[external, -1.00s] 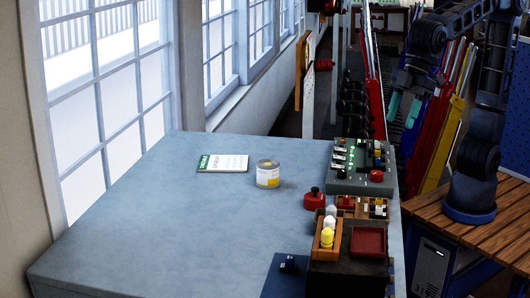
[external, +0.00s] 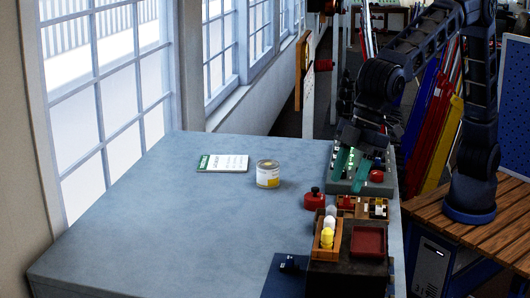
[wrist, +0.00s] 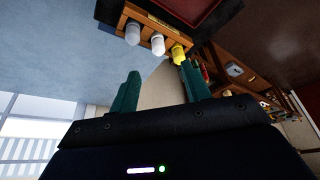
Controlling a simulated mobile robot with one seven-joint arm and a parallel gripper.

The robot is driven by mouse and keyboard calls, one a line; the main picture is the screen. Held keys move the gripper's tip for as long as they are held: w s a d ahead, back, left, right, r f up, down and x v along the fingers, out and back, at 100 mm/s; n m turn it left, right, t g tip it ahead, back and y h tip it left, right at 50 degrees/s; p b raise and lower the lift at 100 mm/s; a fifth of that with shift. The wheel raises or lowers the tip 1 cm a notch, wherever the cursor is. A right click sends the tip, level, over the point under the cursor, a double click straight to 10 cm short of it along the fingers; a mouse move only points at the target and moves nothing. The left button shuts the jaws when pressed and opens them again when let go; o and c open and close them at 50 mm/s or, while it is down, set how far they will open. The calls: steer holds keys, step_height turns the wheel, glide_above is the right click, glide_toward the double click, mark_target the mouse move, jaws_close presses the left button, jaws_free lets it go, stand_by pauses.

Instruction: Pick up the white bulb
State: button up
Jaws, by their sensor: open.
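The white bulb (external: 329,223) stands in the middle of a row in a small wooden rack (external: 317,243), between a greyish bulb (external: 331,211) and a yellow bulb (external: 327,239). In the wrist view the white bulb (wrist: 157,45) shows beyond my fingertips, with the greyish bulb (wrist: 132,34) to its left and the yellow bulb (wrist: 178,53) to its right. My gripper (external: 352,168) is open over the control panel, farther back than the rack. Its teal fingers (wrist: 160,72) are apart, with nothing held between them.
The control panel (external: 345,186) with a red button lies under my gripper. A red object with a black knob (external: 314,198) and a dark red tray (external: 368,241) are near the rack. A paint can (external: 268,174) and notepad (external: 223,163) stand left; the left tabletop (external: 160,215) is clear.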

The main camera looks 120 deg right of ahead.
mark_target(329, 218)
steer(key=x, duration=1)
steer(key=shift+w+d+f, duration=0.15)
steer(key=shift+w+f, duration=0.05)
jaws_close()
steer(key=shift+r, duration=0.1)
